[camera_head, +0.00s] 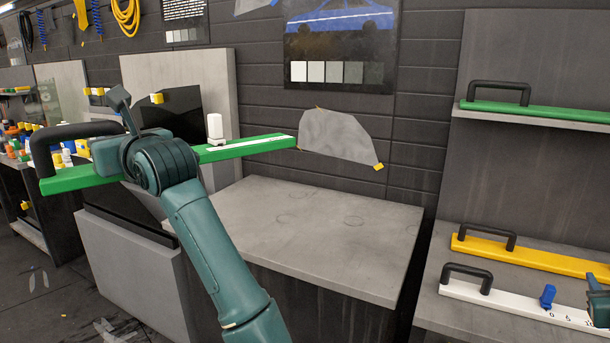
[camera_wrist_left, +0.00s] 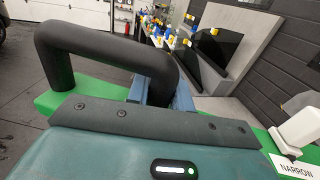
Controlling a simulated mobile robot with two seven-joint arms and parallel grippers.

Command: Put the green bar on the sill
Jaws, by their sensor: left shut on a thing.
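My left gripper (camera_head: 112,148) is shut on the black handle (camera_head: 70,132) of a long green bar (camera_head: 235,150) and holds it in the air before the grey panel at the left. In the left wrist view the fingers (camera_wrist_left: 160,95) close around one leg of the handle. The bar carries a white knob (camera_head: 215,128) and a white label, which reads "NARROW" in the wrist view. A dark ledge (camera_head: 125,233) below the black pane may be the sill; the arm partly hides that area. A teal part (camera_head: 599,300), perhaps my right gripper, shows at the right edge by a white bar.
Another green bar (camera_head: 545,111) with a black handle lies on the upper right shelf. A yellow bar (camera_head: 535,258) and the white bar (camera_head: 515,305) lie on the lower right surface. The grey worktop (camera_head: 320,230) is bare. A light film piece (camera_head: 338,135) hangs on the wall.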

